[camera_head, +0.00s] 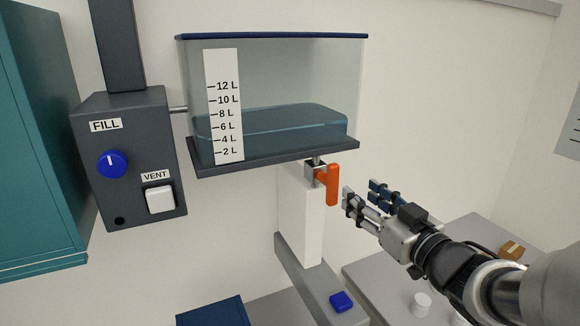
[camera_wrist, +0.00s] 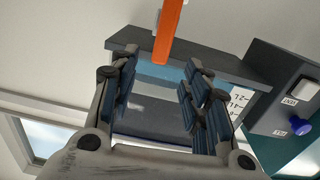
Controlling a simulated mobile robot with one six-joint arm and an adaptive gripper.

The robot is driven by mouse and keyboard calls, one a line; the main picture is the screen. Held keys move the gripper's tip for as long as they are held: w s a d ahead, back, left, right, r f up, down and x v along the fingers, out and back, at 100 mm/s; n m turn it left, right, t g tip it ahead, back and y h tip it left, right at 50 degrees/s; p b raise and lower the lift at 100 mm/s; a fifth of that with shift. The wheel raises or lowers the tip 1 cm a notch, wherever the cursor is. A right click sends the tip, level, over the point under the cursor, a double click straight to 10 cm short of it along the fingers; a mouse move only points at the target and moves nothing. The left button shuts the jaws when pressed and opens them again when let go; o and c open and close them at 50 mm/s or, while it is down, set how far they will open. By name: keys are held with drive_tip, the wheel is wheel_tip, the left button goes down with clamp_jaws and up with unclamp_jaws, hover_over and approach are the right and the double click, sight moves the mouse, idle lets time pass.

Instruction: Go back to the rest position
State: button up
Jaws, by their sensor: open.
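My gripper (camera_head: 362,195) is open and empty in the head view, at the lower right of the tank, just right of the orange valve handle (camera_head: 333,185). A small gap shows between the fingertips and the handle. In the wrist view my gripper (camera_wrist: 158,85) has its blue-padded fingers spread, with the orange handle (camera_wrist: 168,32) at the top between and beyond the fingers. The handle hangs vertically below the clear tank (camera_head: 290,85). The tank holds bluish water near the 8 L mark on its white scale (camera_head: 224,105).
A grey control box (camera_head: 130,200) with a blue FILL knob (camera_head: 112,164) and a white VENT switch (camera_head: 160,199) stands left of the tank. A white column (camera_head: 298,215) is under the tank. A blue button (camera_head: 341,302) and a white cup (camera_head: 420,304) are below.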

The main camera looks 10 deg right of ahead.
drive_tip(key=s+d+f+m+g+h+b, duration=0.1)
drive_tip(key=s+f+m+g+h+b, duration=0.25)
drive_tip(key=f+b, duration=0.5)
drive_tip(key=s+f+m+g+h+b, duration=0.2)
drive_tip(key=s+f+h+b, duration=0.3)
drive_tip(key=f, duration=0.7)
drive_tip(key=s+a+f+n+g+y+b, duration=0.1)
drive_tip(key=s+a+f+g+b, duration=0.2)
drive_tip(key=s+f, duration=0.4)
drive_tip(key=s+a+f+n+g+y+b, duration=0.1)
drive_tip(key=s+a+f+g+y+b, duration=0.1)
drive_tip(key=s+a+f+g+b, duration=0.2)
drive_tip(key=s+a+f+b, duration=0.1)
drive_tip(key=s+f, duration=0.2)
drive_tip(key=s, duration=0.3)
drive_tip(key=shift+s+f, duration=0.3)
drive_tip(key=shift+s, duration=0.05)
